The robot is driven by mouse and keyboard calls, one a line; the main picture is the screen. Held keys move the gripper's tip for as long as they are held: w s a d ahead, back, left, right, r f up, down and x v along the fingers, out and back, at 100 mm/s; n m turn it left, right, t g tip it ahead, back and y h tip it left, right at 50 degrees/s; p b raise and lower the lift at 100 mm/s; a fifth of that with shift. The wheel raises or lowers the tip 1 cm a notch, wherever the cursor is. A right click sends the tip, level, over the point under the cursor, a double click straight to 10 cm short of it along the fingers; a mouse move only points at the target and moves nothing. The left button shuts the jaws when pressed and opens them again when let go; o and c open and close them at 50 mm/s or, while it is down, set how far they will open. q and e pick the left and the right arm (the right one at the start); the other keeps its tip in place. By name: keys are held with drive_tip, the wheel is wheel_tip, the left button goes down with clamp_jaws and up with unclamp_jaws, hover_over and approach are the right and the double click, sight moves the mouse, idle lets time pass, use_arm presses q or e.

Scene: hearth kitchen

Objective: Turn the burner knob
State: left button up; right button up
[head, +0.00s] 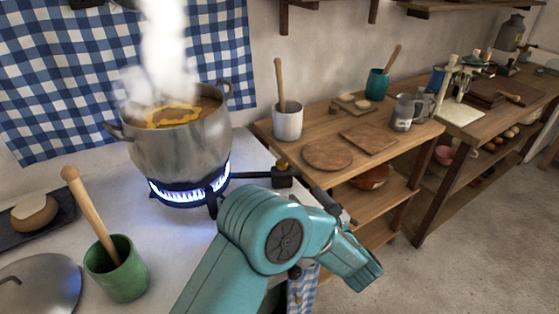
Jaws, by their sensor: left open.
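The burner (183,192) is lit with a blue flame under a large steaming metal pot (182,140). A black pipe runs right from it to a dark valve block (284,179) at the counter's edge. A small brass-coloured piece on top of the block looks like the burner knob (282,163). My teal left gripper (358,262) is right of and below the block, past the counter's edge, apart from the knob. It is open, with its fingertips partly hidden by its own body and nothing seen in it. My right gripper is out of view.
A green cup with a wooden pestle (118,268) and a metal lid (40,284) stand on the counter at left. A wooden shelf table (375,163) with boards and a white crock (288,122) stands behind the gripper. The floor (470,250) at right is clear.

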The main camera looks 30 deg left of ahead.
sight(285, 167)
use_arm(q)
drive_tip(key=p+x, duration=0.2)
drive_tip(key=x, duration=1.2)
drive_tip(key=shift+w+a+f+p, duration=0.1)
drive_tip(key=shift+w+a+p, duration=0.15)
drive_tip(key=shift+w+p, duration=0.1)
drive_tip(key=shift+w+a, duration=0.1)
drive_tip(key=shift+a, duration=0.2)
drive_tip(key=shift+w, duration=0.1)
drive_tip(key=c, duration=1)
